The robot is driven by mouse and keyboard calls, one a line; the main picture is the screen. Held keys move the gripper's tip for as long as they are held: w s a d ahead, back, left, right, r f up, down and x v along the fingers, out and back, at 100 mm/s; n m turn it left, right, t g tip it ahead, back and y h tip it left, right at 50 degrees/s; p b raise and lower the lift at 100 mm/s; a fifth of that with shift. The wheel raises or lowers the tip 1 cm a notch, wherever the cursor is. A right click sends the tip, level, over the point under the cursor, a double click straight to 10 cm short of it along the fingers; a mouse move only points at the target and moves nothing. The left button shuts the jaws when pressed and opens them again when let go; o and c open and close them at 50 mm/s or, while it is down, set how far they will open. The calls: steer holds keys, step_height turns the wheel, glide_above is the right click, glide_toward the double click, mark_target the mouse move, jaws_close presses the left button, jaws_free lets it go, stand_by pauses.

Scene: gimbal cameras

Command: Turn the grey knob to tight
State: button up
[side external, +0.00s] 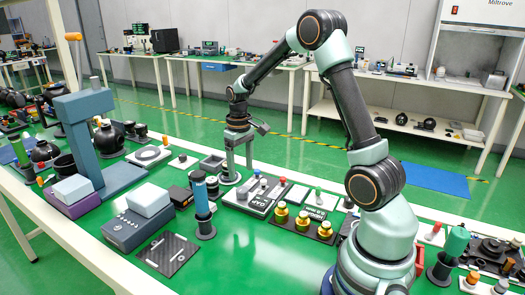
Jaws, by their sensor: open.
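My gripper (238,168) points straight down over the middle of the green-topped bench, its two fingers apart and nothing visible between them. A light panel (236,199) with dark lettering lies just in front of and to the right of the fingers. A small grey upright piece (263,183) stands on this panel, to the right of the gripper; it may be the grey knob, but it is too small to be sure. A dark round base shows under the left fingertip; I cannot tell whether they touch. Any tight mark is not legible.
Several brass knobs (303,221) stand on a dark plate to the right. A blue-and-black cylinder (201,196) stands upright in front left of the gripper. A grey box (135,230) and a tall blue-grey stand (88,130) are at left. Green bench surface is clear at front centre.

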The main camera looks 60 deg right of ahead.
step_height(320, 180, up, 6)
steer(key=shift+f, duration=0.25)
steer(key=s+a+r+t, duration=0.2)
steer(key=s+a+r, duration=0.1)
steer(key=s+a, duration=0.1)
steer(key=s+a+r+n+t, duration=0.1)
steer(key=s+a+r, duration=0.2)
steer(key=a, duration=0.4)
steer(key=s+a+r+n+t, duration=0.1)
steer(key=s+a+r+t, duration=0.1)
steer(key=s+a, duration=0.2)
steer(key=shift+s+a+r+t, duration=0.3)
steer(key=shift+a+r, duration=0.1)
steer(key=shift+a, duration=0.6)
